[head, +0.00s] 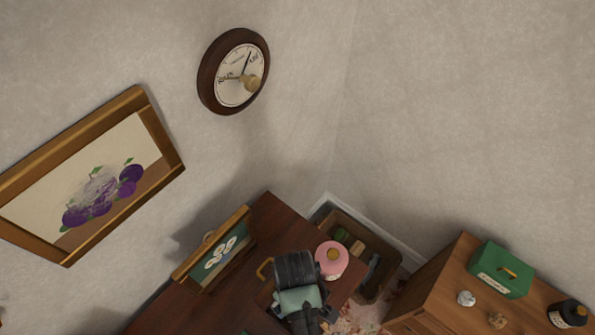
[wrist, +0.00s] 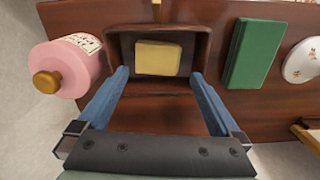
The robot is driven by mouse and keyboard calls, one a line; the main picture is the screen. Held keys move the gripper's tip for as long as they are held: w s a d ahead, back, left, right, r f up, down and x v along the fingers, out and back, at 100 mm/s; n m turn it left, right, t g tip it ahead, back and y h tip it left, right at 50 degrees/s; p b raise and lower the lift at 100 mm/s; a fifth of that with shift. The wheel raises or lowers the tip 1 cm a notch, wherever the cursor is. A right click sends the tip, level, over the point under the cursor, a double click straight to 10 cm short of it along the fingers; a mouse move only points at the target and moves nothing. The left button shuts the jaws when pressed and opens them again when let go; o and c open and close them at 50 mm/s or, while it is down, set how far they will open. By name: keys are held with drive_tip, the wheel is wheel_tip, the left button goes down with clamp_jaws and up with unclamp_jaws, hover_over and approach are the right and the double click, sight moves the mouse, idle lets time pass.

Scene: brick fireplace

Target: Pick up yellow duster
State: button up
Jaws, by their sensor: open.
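The yellow duster (wrist: 158,57) is a small, flat, pale yellow block. It lies in a dark brown wooden tray (wrist: 201,50) in the upper middle of the wrist view. My gripper (wrist: 160,74) is open, with its two blue fingers spread wide. The fingertips reach over the tray's near part, left and right of the duster, and nothing is between them. I cannot tell how far above the tray they are. In the head view my gripper and wrist (head: 300,299) are above the dark table, and the duster is hidden there.
A pink jar (wrist: 75,62) with a brown knob stands close left of the tray. A green block (wrist: 254,53) and a white round item (wrist: 302,62) lie to the right. In the head view, a framed picture (head: 216,252) stands on the table, and a wooden cabinet (head: 440,290) is at right.

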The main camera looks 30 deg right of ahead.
drive_tip(key=shift+f, duration=0.65)
drive_tip(key=shift+s+d+f, duration=0.1)
drive_tip(key=shift+f, duration=0.5)
drive_tip(key=shift+d+f+p, duration=0.1)
drive_tip(key=shift+f+p, duration=0.25)
drive_tip(key=shift+f, duration=1.7)
drive_tip(key=c, duration=1.1)
drive_tip(key=shift+o, duration=0.2)
drive_tip(key=shift+r, duration=0.1)
drive_tip(key=shift+r, duration=4.95)
